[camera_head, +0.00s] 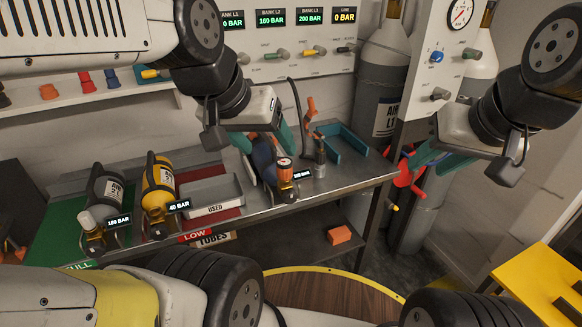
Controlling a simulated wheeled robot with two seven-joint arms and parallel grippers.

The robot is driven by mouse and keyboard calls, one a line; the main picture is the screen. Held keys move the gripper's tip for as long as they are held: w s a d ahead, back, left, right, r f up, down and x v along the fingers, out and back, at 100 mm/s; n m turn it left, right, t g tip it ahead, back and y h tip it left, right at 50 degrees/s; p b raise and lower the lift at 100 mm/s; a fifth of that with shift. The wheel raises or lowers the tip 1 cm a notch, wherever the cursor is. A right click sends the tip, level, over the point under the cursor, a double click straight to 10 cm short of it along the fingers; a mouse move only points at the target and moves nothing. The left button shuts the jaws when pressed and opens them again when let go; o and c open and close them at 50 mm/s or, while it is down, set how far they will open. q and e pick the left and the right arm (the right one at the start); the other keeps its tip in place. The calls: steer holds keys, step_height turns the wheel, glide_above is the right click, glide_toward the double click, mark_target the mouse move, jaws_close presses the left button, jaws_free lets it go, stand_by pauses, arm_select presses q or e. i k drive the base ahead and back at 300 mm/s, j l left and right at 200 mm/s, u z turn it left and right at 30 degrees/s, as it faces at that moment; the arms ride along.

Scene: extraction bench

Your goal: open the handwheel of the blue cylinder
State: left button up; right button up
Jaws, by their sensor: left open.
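The blue cylinder (262,154) lies on the bench in a dark cradle, partly hidden behind my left gripper. Its near end has a brass valve with an orange and white round part (285,167), which looks like the handwheel. A label beside it reads about 300 BAR. My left gripper (264,143) is open, its teal fingers apart above and around the blue cylinder, just behind the valve end. I cannot tell whether they touch it. My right gripper (425,170) is off the bench's right end, its teal fingers apart, with nothing visibly held.
An upright hose fitting (319,158) and a teal bracket (343,143) stand just right. A red handwheel (403,174) is near my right gripper.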

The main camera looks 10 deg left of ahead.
mark_target(290, 198)
steer(key=k+l+z, duration=0.25)
steer(key=k, duration=0.15)
steer(key=k+l+z, duration=0.25)
steer(key=k+l, duration=0.1)
